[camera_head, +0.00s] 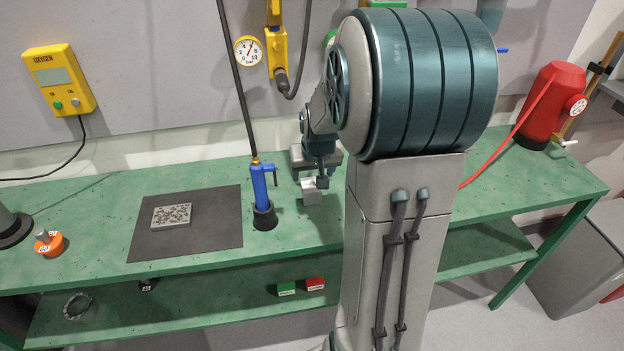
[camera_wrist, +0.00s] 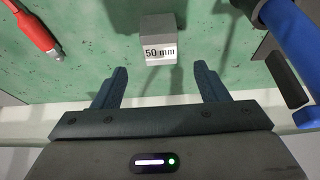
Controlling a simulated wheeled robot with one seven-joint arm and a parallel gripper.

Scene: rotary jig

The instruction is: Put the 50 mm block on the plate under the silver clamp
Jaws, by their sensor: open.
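The 50 mm block (camera_wrist: 158,50) is a small grey cube with a "50 mm" label facing me in the wrist view. It stands on the green bench, and also shows in the head view (camera_head: 312,198) just below my gripper (camera_head: 322,182). In the wrist view my gripper (camera_wrist: 160,68) is open, its two fingers spread wider than the block. The block appears beyond the fingertips, roughly centred between them, not held. I cannot make out a silver clamp or its plate; my arm hides part of the bench. A grey piece (camera_head: 303,158) shows partly behind my wrist.
A blue tool in a black base (camera_head: 264,217) stands left of the block; its blue body is at the right in the wrist view (camera_wrist: 292,35). A dark mat (camera_head: 150,244) bears a speckled plate (camera_head: 172,215).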

